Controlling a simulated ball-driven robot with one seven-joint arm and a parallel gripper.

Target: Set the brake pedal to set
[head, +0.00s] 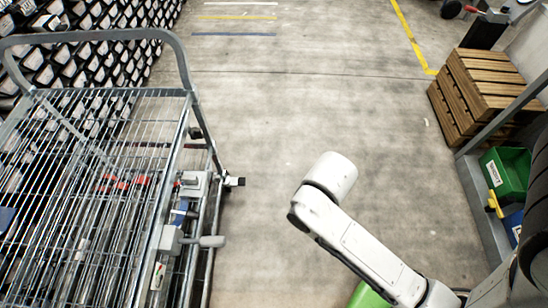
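A grey wire-shelf cart (183,92) with a tubular push handle stands at the left. On its right side, low down, a small part with a black and white end (234,181) sticks out to the right; it may be the brake pedal. A grey lever with a rounded end (210,241) also juts out there, nearer to me. I cannot tell for sure which is the pedal, or its setting. My white arm reaches in from the lower right, apart from the cart. My gripper does not show.
Racks of many dark bins with pale contents stand behind the cart. Open concrete floor (300,100) lies between. A green thing (368,297) shows under my arm.

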